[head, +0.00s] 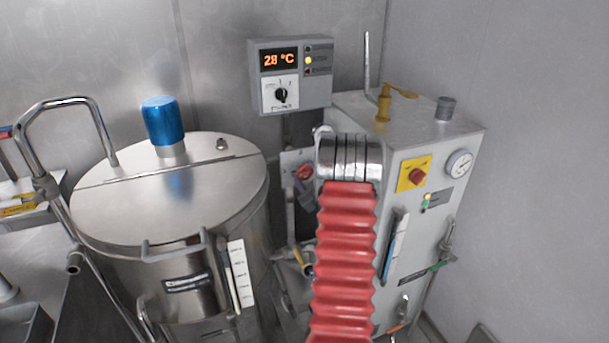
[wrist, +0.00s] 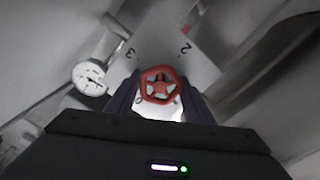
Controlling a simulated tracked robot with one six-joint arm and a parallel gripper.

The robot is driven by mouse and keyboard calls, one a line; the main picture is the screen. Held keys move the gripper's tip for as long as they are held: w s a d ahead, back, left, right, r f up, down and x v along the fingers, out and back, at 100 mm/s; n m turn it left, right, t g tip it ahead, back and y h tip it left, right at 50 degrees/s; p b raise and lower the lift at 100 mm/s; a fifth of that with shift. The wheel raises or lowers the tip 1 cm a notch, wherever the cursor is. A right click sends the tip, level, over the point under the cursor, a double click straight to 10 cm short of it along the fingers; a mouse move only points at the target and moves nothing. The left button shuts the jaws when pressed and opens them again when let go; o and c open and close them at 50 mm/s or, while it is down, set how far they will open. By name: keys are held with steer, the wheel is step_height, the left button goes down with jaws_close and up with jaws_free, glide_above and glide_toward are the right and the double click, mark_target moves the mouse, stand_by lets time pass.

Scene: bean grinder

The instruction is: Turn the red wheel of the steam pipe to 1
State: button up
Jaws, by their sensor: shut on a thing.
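The red wheel (wrist: 158,84) is a small five-sided handle with a star-shaped hub, in the middle of the wrist view. It sits on a pale dial plate (wrist: 158,48). The figure 1 is not visible. I cannot tell which figure the wheel points to. My gripper (wrist: 158,97) has its dark purple fingers on both sides of the wheel, shut on it. In the head view the wheel (head: 304,172) shows small, partly hidden by my arm.
A grey steam cabinet (head: 455,200) with a gauge and red switch stands right. A steel kettle (head: 170,195) with a blue cap stands left. A temperature box (head: 291,75) reading 28 °C hangs above. A round white gauge (wrist: 89,76) lies left of the wheel in the wrist view.

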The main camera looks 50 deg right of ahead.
steer(key=shift+w+a+n, duration=0.15)
steer(key=shift+n, duration=1.15)
steer(key=o, duration=1)
steer(key=shift+o, duration=0.2)
steer(key=shift+s+a, duration=0.1)
steer(key=shift+s, duration=0.3)
steer(key=v, duration=1.3)
steer(key=shift+f, duration=0.1)
